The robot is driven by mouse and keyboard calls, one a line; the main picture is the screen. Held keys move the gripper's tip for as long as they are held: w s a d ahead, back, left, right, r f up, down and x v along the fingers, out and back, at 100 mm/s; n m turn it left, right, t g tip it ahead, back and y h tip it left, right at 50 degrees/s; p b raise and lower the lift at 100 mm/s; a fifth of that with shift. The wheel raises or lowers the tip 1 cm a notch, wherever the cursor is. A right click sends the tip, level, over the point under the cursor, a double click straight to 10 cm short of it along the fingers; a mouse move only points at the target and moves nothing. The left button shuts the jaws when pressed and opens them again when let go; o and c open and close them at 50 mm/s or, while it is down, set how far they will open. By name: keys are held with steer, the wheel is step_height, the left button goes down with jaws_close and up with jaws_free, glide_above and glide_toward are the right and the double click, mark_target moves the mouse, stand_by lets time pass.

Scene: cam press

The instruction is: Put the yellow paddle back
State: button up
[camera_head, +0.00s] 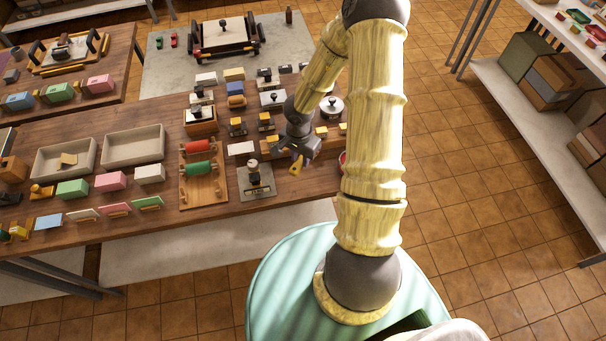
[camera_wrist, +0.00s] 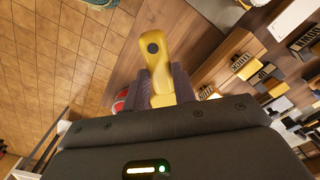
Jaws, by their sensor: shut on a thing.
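The yellow paddle (camera_wrist: 157,62) is between the fingers of my gripper (camera_wrist: 163,90) in the wrist view, its rounded end with a dark hole pointing away from the palm. In the head view my gripper (camera_head: 297,152) is over the right part of the wooden table, near its front edge, and the yellow paddle (camera_head: 296,166) hangs below the fingers. My gripper is shut on the paddle. A wooden block (camera_head: 318,147) stands just right of my gripper, partly hidden by my arm. I cannot tell which place belongs to the paddle.
A grey press-like device (camera_head: 256,183) stands left of my gripper. A wooden rack with red and green rollers (camera_head: 203,172) is further left. Several stamps and yellow-topped blocks (camera_head: 237,125) stand behind. A round metal lidded pot (camera_head: 331,107) and a red thing (camera_head: 342,160) are near my arm.

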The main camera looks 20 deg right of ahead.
steer(key=shift+s+d, duration=0.15)
steer(key=shift+s, duration=0.1)
step_height(320, 180, down, 6)
steer(key=shift+r+b, duration=0.1)
steer(key=shift+b, duration=0.6)
step_height(320, 180, down, 4)
steer(key=shift+w+f+b, duration=0.15)
steer(key=shift+b, duration=0.45)
steer(key=o, duration=0.9)
steer(key=shift+o, duration=0.4)
steer(key=shift+d, duration=0.1)
